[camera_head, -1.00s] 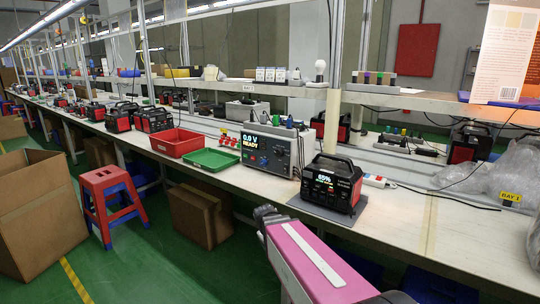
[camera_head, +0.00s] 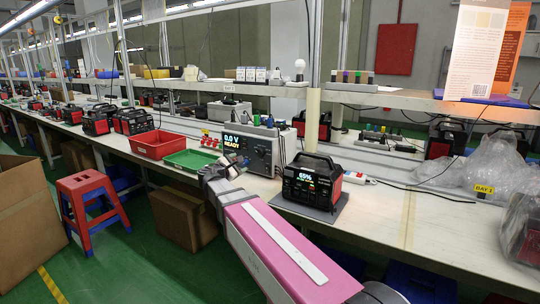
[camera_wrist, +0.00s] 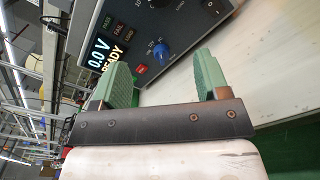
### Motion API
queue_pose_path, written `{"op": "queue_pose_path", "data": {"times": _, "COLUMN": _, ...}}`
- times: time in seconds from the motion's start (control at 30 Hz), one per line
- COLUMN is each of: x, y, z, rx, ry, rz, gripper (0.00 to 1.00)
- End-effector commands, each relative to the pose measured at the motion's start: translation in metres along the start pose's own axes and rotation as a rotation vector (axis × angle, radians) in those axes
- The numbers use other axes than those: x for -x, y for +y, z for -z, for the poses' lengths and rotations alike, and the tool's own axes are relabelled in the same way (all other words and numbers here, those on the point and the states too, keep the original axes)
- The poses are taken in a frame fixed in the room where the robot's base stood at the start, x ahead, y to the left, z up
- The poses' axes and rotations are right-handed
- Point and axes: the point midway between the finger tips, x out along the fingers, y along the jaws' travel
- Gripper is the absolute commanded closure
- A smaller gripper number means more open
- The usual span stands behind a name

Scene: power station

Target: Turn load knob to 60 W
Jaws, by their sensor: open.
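The grey tester box (camera_head: 262,151) stands on the bench, and its display reads "0.0 V READY".
A red button (camera_wrist: 141,70) sits near the blue knob. A black power station (camera_head: 313,180) reading 65% stands right of the tester. Green (camera_head: 190,158) and red (camera_head: 153,144) trays lie to the left. A red-and-blue stool (camera_head: 88,190) and boxes stand on the floor.

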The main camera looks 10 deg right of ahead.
Motion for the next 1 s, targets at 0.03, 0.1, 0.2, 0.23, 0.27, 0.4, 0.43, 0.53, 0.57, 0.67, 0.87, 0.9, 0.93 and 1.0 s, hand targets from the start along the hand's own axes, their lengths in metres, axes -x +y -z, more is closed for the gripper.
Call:
{"op": "queue_pose_path", "data": {"times": 0.03, "x": -0.002, "y": 0.000, "z": -0.010, "rx": 0.014, "ry": -0.023, "rz": -0.008, "gripper": 0.32}}
{"op": "queue_pose_path", "data": {"times": 0.1, "x": -0.004, "y": 0.001, "z": -0.017, "rx": 0.026, "ry": -0.042, "rz": -0.014, "gripper": 0.32}}
{"op": "queue_pose_path", "data": {"times": 0.2, "x": -0.011, "y": 0.002, "z": -0.019, "rx": 0.031, "ry": -0.051, "rz": -0.016, "gripper": 0.32}}
{"op": "queue_pose_path", "data": {"times": 0.23, "x": -0.014, "y": 0.002, "z": -0.019, "rx": 0.031, "ry": -0.051, "rz": -0.016, "gripper": 0.32}}
{"op": "queue_pose_path", "data": {"times": 0.27, "x": -0.017, "y": 0.002, "z": -0.019, "rx": 0.031, "ry": -0.051, "rz": -0.016, "gripper": 0.32}}
{"op": "queue_pose_path", "data": {"times": 0.4, "x": -0.039, "y": 0.003, "z": -0.019, "rx": 0.030, "ry": -0.050, "rz": -0.014, "gripper": 0.32}}
{"op": "queue_pose_path", "data": {"times": 0.43, "x": -0.045, "y": 0.003, "z": -0.020, "rx": 0.030, "ry": -0.050, "rz": -0.014, "gripper": 0.32}}
{"op": "queue_pose_path", "data": {"times": 0.53, "x": -0.063, "y": 0.003, "z": -0.020, "rx": 0.030, "ry": -0.050, "rz": -0.014, "gripper": 0.32}}
{"op": "queue_pose_path", "data": {"times": 0.57, "x": -0.069, "y": 0.003, "z": -0.021, "rx": 0.029, "ry": -0.050, "rz": -0.014, "gripper": 0.32}}
{"op": "queue_pose_path", "data": {"times": 0.67, "x": -0.085, "y": 0.004, "z": -0.021, "rx": 0.029, "ry": -0.049, "rz": -0.015, "gripper": 0.32}}
{"op": "queue_pose_path", "data": {"times": 0.87, "x": -0.106, "y": 0.004, "z": -0.023, "rx": 0.029, "ry": -0.048, "rz": -0.016, "gripper": 0.32}}
{"op": "queue_pose_path", "data": {"times": 0.9, "x": -0.108, "y": 0.004, "z": -0.023, "rx": 0.029, "ry": -0.048, "rz": -0.016, "gripper": 0.32}}
{"op": "queue_pose_path", "data": {"times": 0.93, "x": -0.110, "y": 0.003, "z": -0.023, "rx": 0.029, "ry": -0.048, "rz": -0.016, "gripper": 0.32}}
{"op": "queue_pose_path", "data": {"times": 1.0, "x": -0.112, "y": 0.003, "z": -0.023, "rx": 0.029, "ry": -0.048, "rz": -0.016, "gripper": 0.32}}
